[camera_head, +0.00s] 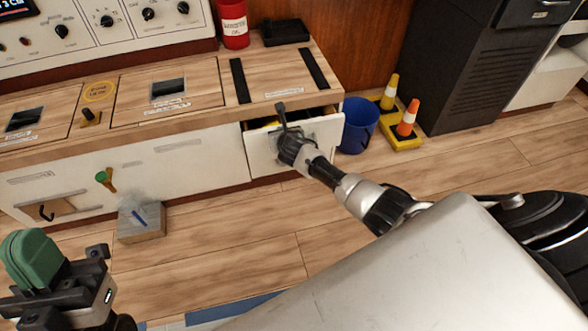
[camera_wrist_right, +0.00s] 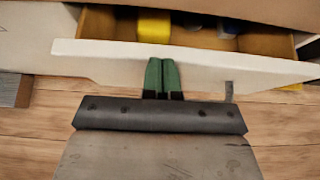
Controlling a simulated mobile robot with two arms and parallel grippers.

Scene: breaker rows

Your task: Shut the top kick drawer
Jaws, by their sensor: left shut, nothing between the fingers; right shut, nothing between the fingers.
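The kick drawer (camera_head: 262,155) at the right end of the low wooden bench stands partly open. Its white front also shows in the right wrist view (camera_wrist_right: 100,62), with the open interior behind it. My right gripper (camera_wrist_right: 162,62) is shut and empty, its green fingertips at the outer face of the drawer front near its middle; whether they press on it I cannot tell. In the head view the right wrist hides its fingers. My left gripper (camera_head: 33,258) is shut and empty at the lower left, far from the drawer.
A yellow item (camera_wrist_right: 154,26) and other things lie in the drawer. A blue bucket (camera_head: 359,126) and cones (camera_head: 408,120) stand right of it. A grey box (camera_head: 141,221) sits on the floor to the left. The floor before the drawer is otherwise clear.

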